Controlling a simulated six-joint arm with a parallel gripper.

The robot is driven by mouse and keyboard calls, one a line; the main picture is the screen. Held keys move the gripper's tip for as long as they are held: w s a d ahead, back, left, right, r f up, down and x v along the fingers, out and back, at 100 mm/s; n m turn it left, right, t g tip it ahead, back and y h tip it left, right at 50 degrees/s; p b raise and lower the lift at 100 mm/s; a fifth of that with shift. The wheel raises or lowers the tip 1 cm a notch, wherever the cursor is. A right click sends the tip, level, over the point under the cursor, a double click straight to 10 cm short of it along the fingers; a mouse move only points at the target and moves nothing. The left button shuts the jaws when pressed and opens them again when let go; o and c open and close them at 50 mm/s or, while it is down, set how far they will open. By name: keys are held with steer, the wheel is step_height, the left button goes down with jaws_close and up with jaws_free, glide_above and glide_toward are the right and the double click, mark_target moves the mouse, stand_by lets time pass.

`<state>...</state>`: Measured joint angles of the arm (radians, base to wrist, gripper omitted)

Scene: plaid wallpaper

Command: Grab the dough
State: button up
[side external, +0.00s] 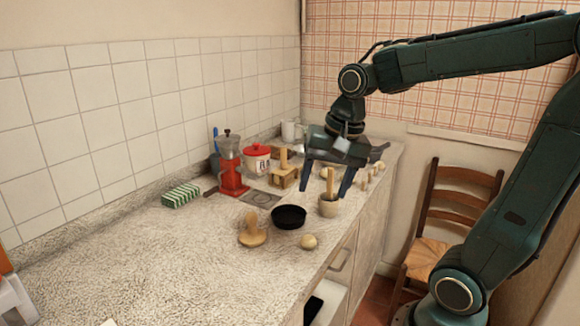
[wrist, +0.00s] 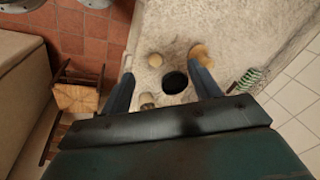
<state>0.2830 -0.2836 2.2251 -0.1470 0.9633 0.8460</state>
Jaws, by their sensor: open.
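A small pale beige ball (side external: 309,241), which looks like the dough, sits on the counter near its front edge. It also shows in the wrist view (wrist: 155,60), between the lines of my two fingers and a little beyond them. My gripper (side external: 325,190) is open and empty, pointing down above the counter, behind and above the ball. In the wrist view my gripper (wrist: 161,72) has its fingers spread wide, with nothing between them touching. The ball is fully visible in both views.
A black bowl (side external: 289,217) and a wooden mushroom-shaped tool (side external: 252,232) stand close to the ball. A mortar with pestle (side external: 328,207) is below my gripper. A red coffee grinder (side external: 232,178) and a green-striped sponge (side external: 181,195) stand farther back.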

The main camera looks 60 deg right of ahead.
steer(key=w+d+f+m+g, duration=0.1)
steer(key=w+d+f+m, duration=0.2)
steer(key=d+m, duration=0.2)
steer(key=w+d+f+m+g+y, duration=0.1)
steer(key=w+d+f+m, duration=0.2)
steer(key=d+m, duration=0.2)
steer(key=shift+w+m, duration=0.2)
steer(key=shift+m, duration=0.4)
steer(key=shift+a, duration=0.1)
glide_toward(307, 245)
steer(key=shift+w+f, duration=0.2)
steer(key=shift+f, duration=0.3)
steer(key=shift+a+f, duration=0.2)
steer(key=shift+f, duration=2.35)
steer(key=shift+c, duration=0.2)
steer(key=c, duration=1)
